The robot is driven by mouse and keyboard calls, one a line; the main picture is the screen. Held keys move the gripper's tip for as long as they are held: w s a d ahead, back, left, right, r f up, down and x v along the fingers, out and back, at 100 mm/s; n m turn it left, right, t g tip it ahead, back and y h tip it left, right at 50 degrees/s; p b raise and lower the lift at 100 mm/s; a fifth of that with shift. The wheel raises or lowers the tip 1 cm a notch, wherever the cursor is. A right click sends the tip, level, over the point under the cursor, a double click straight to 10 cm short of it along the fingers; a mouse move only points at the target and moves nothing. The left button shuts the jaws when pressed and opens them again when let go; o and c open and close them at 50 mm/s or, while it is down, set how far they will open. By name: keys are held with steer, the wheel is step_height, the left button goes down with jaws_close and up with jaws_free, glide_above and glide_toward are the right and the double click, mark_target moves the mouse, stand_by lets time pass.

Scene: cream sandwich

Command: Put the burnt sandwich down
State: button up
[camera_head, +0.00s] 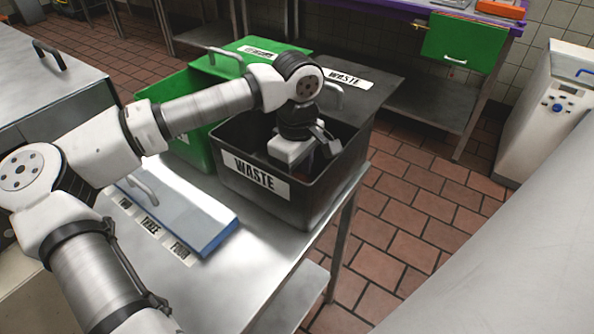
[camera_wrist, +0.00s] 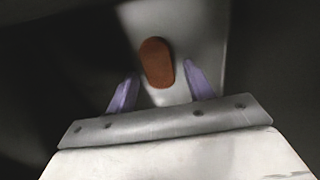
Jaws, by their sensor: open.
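The burnt sandwich (camera_wrist: 156,60) shows in the wrist view as a brown oval against a pale grey patch, just beyond and between my fingertips. It looks apart from both purple fingers; how far below them it lies I cannot tell. My gripper (camera_wrist: 160,73) is open. In the head view my gripper (camera_head: 298,152) points down inside the black waste bin (camera_head: 318,203), below its rim. The bin has a white label reading WASTE.
The black bin's lid (camera_head: 375,85) is open behind it. A green bin (camera_head: 180,97) with an open lid stands to its left. A blue-edged lid (camera_head: 180,213) lies on the steel table (camera_head: 258,262) in front. Red-tiled floor (camera_head: 420,215) is clear on the right.

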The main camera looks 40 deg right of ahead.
step_height(320, 180, up, 12)
steer(key=shift+r, duration=0.15)
stand_by(0.3)
stand_by(0.4)
